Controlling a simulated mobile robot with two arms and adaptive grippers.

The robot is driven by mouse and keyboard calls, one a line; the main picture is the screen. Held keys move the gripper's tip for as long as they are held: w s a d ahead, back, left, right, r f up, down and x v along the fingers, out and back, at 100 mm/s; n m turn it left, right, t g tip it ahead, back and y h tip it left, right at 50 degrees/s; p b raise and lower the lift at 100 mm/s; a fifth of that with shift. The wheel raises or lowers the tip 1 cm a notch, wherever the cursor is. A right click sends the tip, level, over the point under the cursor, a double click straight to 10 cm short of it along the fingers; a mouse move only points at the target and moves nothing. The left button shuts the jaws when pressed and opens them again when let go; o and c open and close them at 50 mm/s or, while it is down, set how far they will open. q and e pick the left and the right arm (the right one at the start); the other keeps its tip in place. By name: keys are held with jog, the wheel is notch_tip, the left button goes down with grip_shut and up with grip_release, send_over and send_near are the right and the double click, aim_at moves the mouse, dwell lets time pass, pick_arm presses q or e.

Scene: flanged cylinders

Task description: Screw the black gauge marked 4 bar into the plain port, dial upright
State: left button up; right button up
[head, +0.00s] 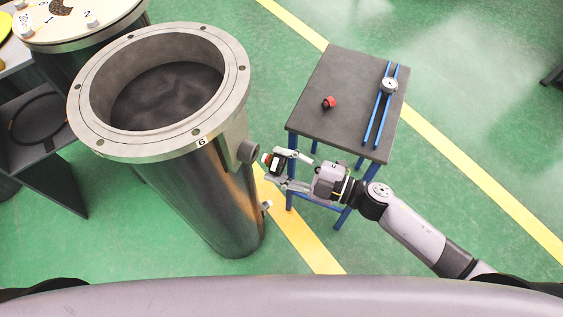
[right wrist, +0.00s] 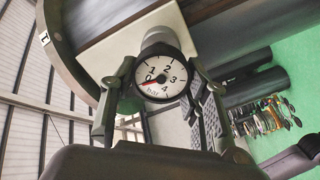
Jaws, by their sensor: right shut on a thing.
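The black gauge (right wrist: 162,82) has a white dial marked 0 to 4 and BAR, with a red needle near 0. The dial faces the right wrist camera and looks roughly upright, slightly turned. My right gripper (head: 275,168) is shut on the gauge, a finger on each side. A steel cylinder (head: 190,190) with a flange marked 6 stands at left. Its grey port (head: 249,151) sticks out close beside the held gauge; it also shows behind the gauge in the right wrist view (right wrist: 158,36). I cannot tell whether the gauge touches the port. My left gripper is out of view.
A dark table (head: 340,75) with blue legs stands right of the cylinder. It holds a small red and black part (head: 329,102) and blue rails (head: 378,115) with a round grey part (head: 389,86). A small pale fitting (head: 267,204) sits lower on the cylinder.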

aim_at(267, 159)
jog(key=shift+x, duration=1.45)
dwell(0.6)
jog(key=shift+a+p, duration=0.1)
jog(key=shift+p, duration=0.25)
dwell(0.4)
jog(key=o, duration=1)
jog(key=shift+c, duration=0.2)
jog(key=o, duration=0.4)
jog(key=shift+w+a, duration=0.1)
jog(key=shift+a, duration=0.1)
jog(key=shift+o, duration=0.5)
jog(key=shift+d, duration=0.1)
jog(key=shift+o, duration=0.4)
jog(key=shift+o, duration=0.7)
jog(key=shift+f, duration=0.3)
